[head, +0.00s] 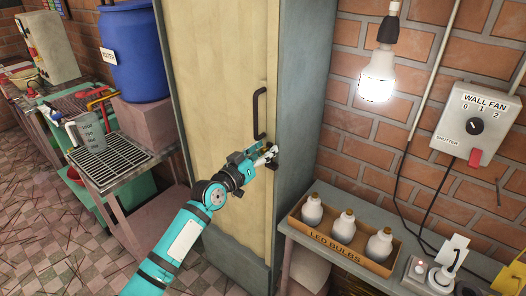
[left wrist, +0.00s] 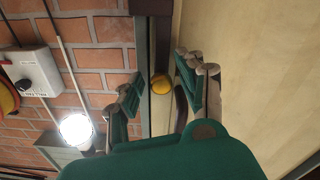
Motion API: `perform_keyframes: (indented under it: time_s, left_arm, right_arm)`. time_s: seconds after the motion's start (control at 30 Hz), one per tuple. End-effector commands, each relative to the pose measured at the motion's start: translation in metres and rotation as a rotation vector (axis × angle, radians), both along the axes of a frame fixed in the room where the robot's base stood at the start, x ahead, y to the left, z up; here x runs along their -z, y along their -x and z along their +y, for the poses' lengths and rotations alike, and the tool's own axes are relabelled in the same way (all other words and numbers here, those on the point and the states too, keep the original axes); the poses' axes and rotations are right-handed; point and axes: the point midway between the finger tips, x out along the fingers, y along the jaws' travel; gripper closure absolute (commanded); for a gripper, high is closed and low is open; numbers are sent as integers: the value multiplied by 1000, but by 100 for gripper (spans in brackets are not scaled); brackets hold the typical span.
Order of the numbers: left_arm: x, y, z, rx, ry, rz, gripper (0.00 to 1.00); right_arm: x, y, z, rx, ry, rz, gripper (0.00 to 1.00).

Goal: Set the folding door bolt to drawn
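The pale folding door (head: 216,75) is closed in its grey frame, with a dark curved handle (head: 259,112) near its right edge. My left gripper (head: 268,153) is below that handle, at the door's right edge. In the left wrist view its fingers (left wrist: 158,76) are spread apart, with nothing clamped. A round yellow knob (left wrist: 160,84), apparently the bolt's, shows beyond and between the fingers, by the door edge. A small dark fitting (head: 273,163) shows beside the gripper in the head view. The gripper hides most of the bolt there, so I cannot tell its position. My right gripper is not in view.
A grey bench to the right holds an LED bulb box (head: 342,244) and plugs. A lit bulb (head: 377,78) hangs above, near the wall fan switch (head: 475,124). A blue water barrel (head: 134,52) and a rack table (head: 110,160) stand left.

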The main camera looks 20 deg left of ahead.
Motion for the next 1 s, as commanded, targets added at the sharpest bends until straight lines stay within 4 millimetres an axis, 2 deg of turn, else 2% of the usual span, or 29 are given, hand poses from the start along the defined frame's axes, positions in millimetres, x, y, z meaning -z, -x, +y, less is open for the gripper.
perform_keyframes:
  time_s: [0.27,0.37,0.47,0.8,1.0]
  left_arm:
    - [0,0,2,-2,-5,-2,57]
    - [0,6,4,-3,-6,-2,57]
    - [2,20,9,-3,-7,-1,57]
    - [1,87,32,0,-7,0,57]
    - [1,109,40,-1,-4,0,57]
  right_arm:
    - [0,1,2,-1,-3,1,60]
    - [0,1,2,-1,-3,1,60]
    - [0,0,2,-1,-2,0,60]
    - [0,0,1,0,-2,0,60]
    - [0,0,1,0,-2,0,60]
